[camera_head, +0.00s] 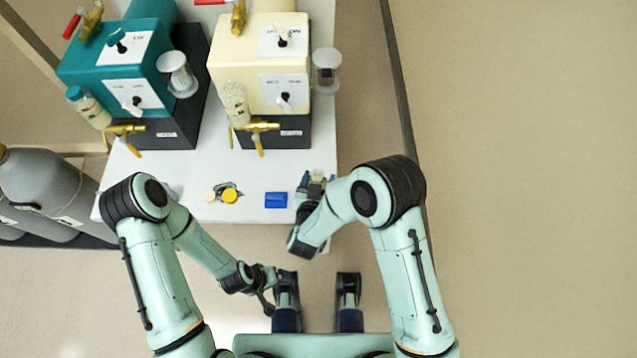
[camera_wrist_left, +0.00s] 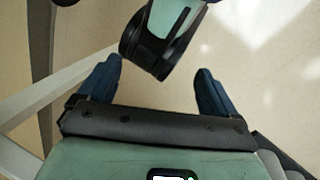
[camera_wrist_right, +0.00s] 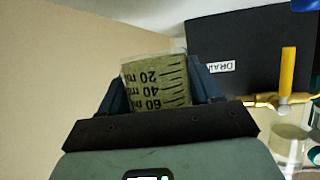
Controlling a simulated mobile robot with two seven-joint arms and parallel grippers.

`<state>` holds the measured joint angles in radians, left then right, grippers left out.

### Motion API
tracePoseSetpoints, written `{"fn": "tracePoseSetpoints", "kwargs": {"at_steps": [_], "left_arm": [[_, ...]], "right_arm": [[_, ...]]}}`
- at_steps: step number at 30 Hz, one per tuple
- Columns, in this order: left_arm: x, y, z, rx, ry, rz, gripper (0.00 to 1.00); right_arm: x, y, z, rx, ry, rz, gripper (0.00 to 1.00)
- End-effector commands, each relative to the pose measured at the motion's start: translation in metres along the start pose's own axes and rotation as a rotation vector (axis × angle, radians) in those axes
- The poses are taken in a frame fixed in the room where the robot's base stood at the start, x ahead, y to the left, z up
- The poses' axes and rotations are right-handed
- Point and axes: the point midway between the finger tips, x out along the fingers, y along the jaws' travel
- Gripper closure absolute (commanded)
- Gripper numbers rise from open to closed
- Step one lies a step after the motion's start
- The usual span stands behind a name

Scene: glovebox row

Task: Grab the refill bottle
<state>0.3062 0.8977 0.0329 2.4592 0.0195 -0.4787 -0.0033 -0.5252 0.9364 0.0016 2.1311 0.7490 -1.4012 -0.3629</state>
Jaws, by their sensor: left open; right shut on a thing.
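My right gripper (camera_head: 314,182) is at the front right of the white table in the head view. In the right wrist view (camera_wrist_right: 155,92) its two dark blue fingers are shut on a clear bottle with greenish contents and printed ml marks, the refill bottle (camera_wrist_right: 157,80). In the head view the arm and fingers mostly hide this bottle. My left gripper (camera_head: 268,282) hangs in front of the table, near my base. In the left wrist view (camera_wrist_left: 155,88) its fingers are wide apart with nothing between them.
A teal box (camera_head: 85,68) and a cream box (camera_head: 230,50) stand on the white table (camera_head: 190,168), with brass valves and bottles on their fronts. A blue block (camera_head: 276,200) and a yellow cap (camera_head: 230,196) lie near the front edge. Grey cylinders (camera_head: 42,178) stand at left.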

Motion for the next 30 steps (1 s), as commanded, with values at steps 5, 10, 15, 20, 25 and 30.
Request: {"fn": "tracePoseSetpoints", "kwargs": {"at_steps": [5,10,15,20,25,30], "left_arm": [[-0.009,0.003,0.012,0.003,-0.034,0.001,0.08],[-0.015,0.005,0.023,0.005,-0.063,0.002,0.08],[-0.022,0.008,0.031,0.007,-0.088,0.003,0.08],[-0.026,0.008,0.033,0.006,-0.092,0.001,0.08],[-0.03,0.008,0.034,0.006,-0.099,0.0,0.08],[-0.033,0.009,0.036,0.005,-0.104,-0.002,0.08]], "right_arm": [[-0.011,-0.001,-0.027,0.003,0.005,-0.001,0.74],[-0.019,0.0,-0.048,0.003,0.004,0.0,0.74],[-0.029,-0.001,-0.07,0.003,0.004,-0.002,0.74],[-0.036,0.0,-0.088,0.003,0.004,-0.001,0.74],[-0.044,-0.001,-0.106,0.003,0.004,-0.001,0.74],[-0.05,0.0,-0.12,0.003,0.002,0.0,0.74]]}}
